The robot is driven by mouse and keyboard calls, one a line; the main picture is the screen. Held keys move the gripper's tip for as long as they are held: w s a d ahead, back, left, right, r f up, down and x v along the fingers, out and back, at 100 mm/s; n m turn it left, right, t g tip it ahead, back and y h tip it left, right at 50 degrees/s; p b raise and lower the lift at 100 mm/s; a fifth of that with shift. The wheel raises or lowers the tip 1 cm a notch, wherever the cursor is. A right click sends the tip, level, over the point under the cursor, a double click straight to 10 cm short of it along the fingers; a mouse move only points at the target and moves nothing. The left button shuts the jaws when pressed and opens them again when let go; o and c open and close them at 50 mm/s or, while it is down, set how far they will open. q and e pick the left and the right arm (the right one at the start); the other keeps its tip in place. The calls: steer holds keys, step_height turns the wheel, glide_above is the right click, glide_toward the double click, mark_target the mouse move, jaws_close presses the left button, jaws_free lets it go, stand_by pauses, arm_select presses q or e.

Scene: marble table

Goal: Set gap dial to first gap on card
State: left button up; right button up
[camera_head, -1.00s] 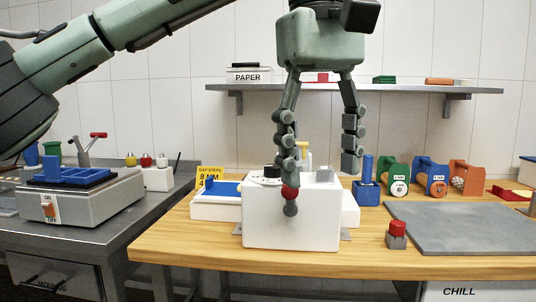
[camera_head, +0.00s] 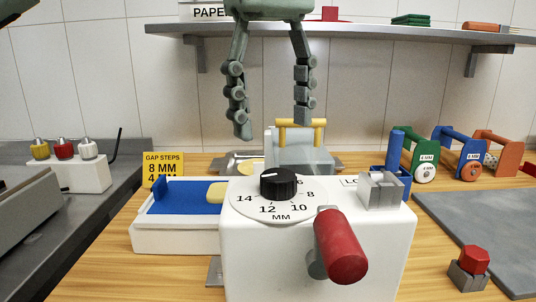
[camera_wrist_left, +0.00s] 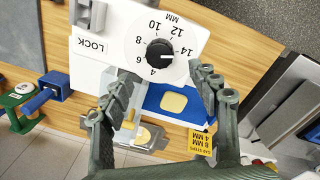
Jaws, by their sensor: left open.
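The black gap dial (camera_head: 278,182) sits on a white plate with MM numbers, on top of a white machine (camera_head: 318,265). It also shows in the left wrist view (camera_wrist_left: 160,53), where its white pointer mark lies near the 14. The yellow card (camera_head: 163,169) stands behind the left side of the machine. It reads GAP STEPS, then 8 MM, with a partly hidden 4 MM line below. My left gripper (camera_head: 271,127) is open and empty, fingers down, above and behind the dial. In the left wrist view its fingers (camera_wrist_left: 161,76) stand either side of the dial, apart from it.
A red-ended handle (camera_head: 342,247) juts from the machine's front. A grey block (camera_head: 381,191) beside a LOCK label is right of the dial. A yellow-handled clear part (camera_head: 300,148) stands behind. A blue tray (camera_head: 187,197) lies left. A shelf (camera_head: 350,32) runs above.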

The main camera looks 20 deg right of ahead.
mark_target(277, 173)
arm_select(q)
step_height(277, 173, down, 5)
steer(key=shift+s+d+f, duration=0.15)
steer(key=shift+f, duration=0.8)
steer(key=shift+c, duration=0.6)
steer(key=c, duration=1)
steer(key=shift+c, duration=0.2)
arm_select(e)
steer(key=shift+s+a+f, duration=0.1)
steer(key=shift+s+f, duration=0.05)
steer(key=shift+s, duration=0.2)
